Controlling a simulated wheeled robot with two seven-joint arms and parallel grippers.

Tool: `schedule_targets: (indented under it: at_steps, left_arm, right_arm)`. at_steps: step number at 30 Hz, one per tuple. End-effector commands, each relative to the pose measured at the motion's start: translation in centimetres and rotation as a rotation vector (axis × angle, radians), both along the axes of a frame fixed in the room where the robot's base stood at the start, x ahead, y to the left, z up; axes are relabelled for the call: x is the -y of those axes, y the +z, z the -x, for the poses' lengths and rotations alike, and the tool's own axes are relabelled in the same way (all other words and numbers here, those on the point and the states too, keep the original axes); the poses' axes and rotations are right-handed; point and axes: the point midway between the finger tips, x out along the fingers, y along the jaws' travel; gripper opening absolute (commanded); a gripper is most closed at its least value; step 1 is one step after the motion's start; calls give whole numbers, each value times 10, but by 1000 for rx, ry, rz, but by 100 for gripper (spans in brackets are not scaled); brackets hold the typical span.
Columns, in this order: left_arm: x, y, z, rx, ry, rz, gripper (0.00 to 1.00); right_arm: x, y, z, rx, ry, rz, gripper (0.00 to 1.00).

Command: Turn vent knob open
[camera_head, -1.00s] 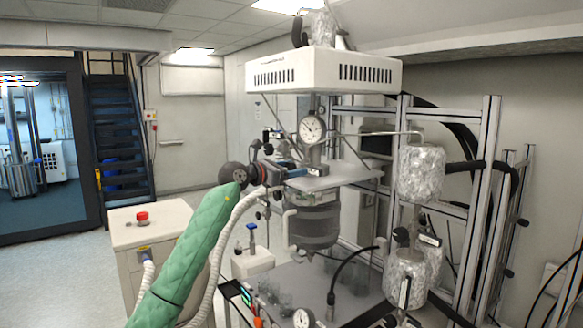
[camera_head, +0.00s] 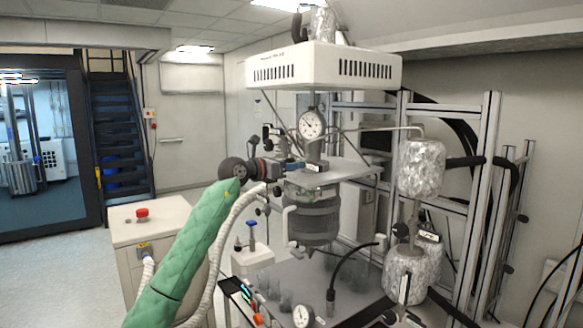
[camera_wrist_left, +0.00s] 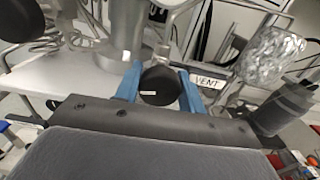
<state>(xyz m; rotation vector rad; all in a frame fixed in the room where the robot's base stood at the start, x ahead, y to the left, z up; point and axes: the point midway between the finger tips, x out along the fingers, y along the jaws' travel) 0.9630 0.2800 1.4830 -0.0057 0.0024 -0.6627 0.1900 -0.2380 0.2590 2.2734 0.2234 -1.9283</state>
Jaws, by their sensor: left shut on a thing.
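The vent knob (camera_wrist_left: 160,86) is a round black knob with a small white mark, in the middle of the left wrist view. A white label reading VENT (camera_wrist_left: 207,83) is just right of it. My left gripper (camera_wrist_left: 160,88) has its blue fingers on either side of the knob and is shut on it. In the head view my left gripper (camera_head: 291,165) reaches the reactor's top plate (camera_head: 345,169) from the left, beside the pressure gauge (camera_head: 312,124). The knob is too small and covered to make out there. My right gripper is not in view.
The reactor vessel (camera_head: 313,217) hangs below the plate, with a white vented box (camera_head: 325,66) above. Foil-wrapped cylinders (camera_head: 421,167) and metal framing stand at the right. A cabinet with a red button (camera_head: 142,212) stands at the left. Open floor lies beyond it.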

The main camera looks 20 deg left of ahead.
Motion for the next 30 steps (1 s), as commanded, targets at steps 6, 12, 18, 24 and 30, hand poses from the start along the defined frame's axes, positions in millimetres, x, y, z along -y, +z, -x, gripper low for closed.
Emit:
schedule_targets:
  at_steps: [6,12,18,24,30]
  left_arm:
    - [-1,-1,0,-117,1,151,17]
    - [-2,0,-1,-233,1,302,17]
    - [-2,0,-1,-350,1,451,17]
    - [-2,1,-1,-467,1,602,17]
    - [-2,1,-1,-584,1,752,17]
  right_arm:
    - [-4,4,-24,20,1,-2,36]
    - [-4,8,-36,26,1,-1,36]
    - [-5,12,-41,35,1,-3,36]
    - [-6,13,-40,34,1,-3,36]
    - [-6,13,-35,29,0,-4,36]
